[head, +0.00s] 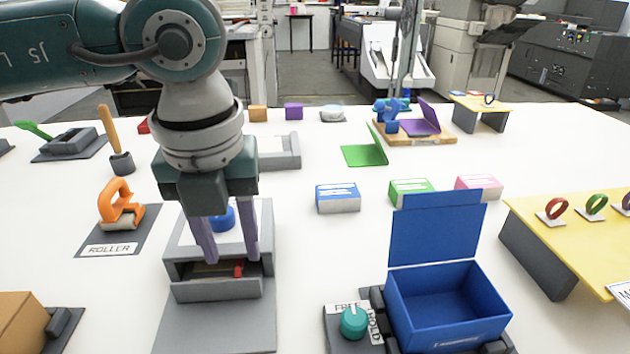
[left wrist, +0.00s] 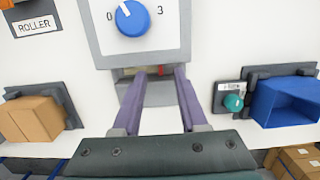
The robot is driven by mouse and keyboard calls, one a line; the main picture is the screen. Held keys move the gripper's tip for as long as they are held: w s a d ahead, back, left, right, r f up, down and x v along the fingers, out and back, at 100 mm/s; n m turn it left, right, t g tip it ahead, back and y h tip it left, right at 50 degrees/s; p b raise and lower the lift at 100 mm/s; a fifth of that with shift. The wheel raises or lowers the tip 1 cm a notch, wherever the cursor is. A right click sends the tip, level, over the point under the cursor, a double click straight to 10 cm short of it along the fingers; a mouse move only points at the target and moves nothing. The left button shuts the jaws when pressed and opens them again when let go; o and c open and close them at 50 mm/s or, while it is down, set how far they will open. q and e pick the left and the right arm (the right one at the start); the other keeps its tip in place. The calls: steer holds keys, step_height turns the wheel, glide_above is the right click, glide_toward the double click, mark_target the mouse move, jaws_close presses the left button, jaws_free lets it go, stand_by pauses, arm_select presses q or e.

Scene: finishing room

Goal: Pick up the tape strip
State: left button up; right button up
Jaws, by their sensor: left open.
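A grey tape dispenser (head: 175,262) with a blue dial (head: 222,217) stands below my left arm. The dial also shows in the left wrist view (left wrist: 132,18), between 0 and 3. A thin tan strip (head: 212,269), seemingly the tape strip, lies in the dispenser's front recess. A small red piece (head: 238,270) is at its right end. My left gripper (head: 231,258) points down with its purple fingers apart at the recess. In the left wrist view the open fingertips (left wrist: 160,72) are at the recess, partly covering the strip. I cannot tell whether they touch it. My right gripper is not in view.
An open blue box (head: 447,306) with a teal knob (head: 354,322) beside it stands to the right. An orange roller (head: 120,205) lies on a mat at left, and a cardboard box (head: 22,322) is at front left. Small cartons (head: 338,198) stand behind the blue box.

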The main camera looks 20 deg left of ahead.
mark_target(237, 272)
arm_select(q)
step_height(237, 272, down, 4)
steer(key=shift+r, duration=0.15)
jaws_close()
stand_by(0.6)
